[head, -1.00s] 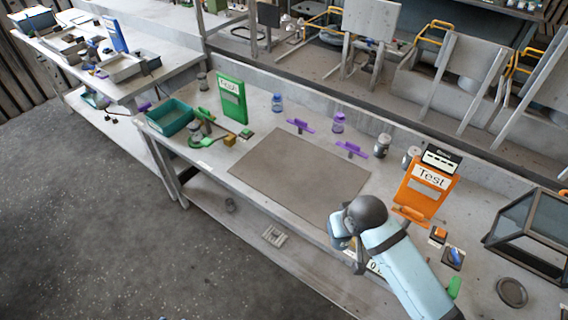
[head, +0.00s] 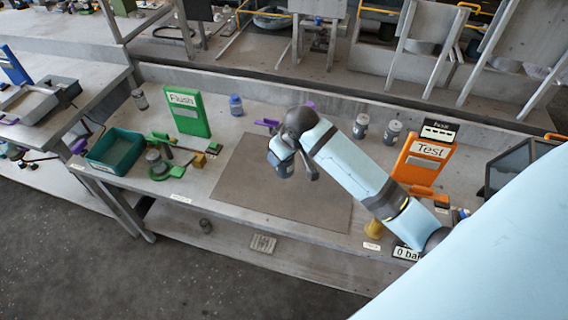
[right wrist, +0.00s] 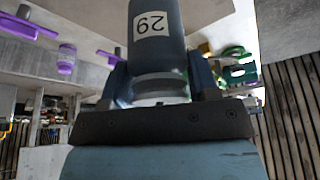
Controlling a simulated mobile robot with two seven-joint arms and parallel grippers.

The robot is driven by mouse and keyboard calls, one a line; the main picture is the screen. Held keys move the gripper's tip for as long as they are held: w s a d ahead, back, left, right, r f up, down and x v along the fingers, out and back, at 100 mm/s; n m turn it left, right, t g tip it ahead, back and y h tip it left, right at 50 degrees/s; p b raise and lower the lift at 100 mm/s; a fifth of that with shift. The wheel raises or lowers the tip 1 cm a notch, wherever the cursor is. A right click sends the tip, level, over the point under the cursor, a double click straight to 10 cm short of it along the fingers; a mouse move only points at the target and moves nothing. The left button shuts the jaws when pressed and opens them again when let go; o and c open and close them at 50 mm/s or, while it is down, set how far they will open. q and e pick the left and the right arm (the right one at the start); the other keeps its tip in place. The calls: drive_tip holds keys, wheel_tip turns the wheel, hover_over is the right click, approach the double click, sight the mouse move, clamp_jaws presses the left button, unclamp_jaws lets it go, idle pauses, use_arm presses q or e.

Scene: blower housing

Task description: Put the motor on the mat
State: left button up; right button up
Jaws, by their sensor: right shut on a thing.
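The mat (head: 320,205) is a flat brown-grey sheet on the middle of the workbench, bare where I can see it. My right gripper (head: 296,172) appears over the mat's back part in the head view. It is shut on the motor, a dark grey cylinder with a white number label, seen large in the right wrist view (right wrist: 158,50). In the head view only a small part of the motor (head: 284,168) shows below the wrist. I cannot tell its exact height above the mat. My left gripper is not in view.
A green Flush board (head: 187,113), a teal bin (head: 115,152) and small green parts stand left of the mat. An orange Test board (head: 420,160) and two grey jars (head: 361,126) (head: 392,132) stand to the right.

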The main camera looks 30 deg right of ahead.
drive_tip(key=w+d+r+n+b, duration=0.1)
drive_tip(key=w+d+r, duration=0.5)
drive_tip(key=w, duration=0.1)
drive_tip(key=shift+y, duration=0.4)
wheel_tip(320, 180, down, 20)
drive_tip(key=shift+d+p, duration=0.15)
drive_tip(key=shift+p, duration=0.45)
drive_tip(key=shift+s, duration=0.1)
drive_tip(key=o, duration=1.1)
drive_tip(key=shift+f, duration=0.1)
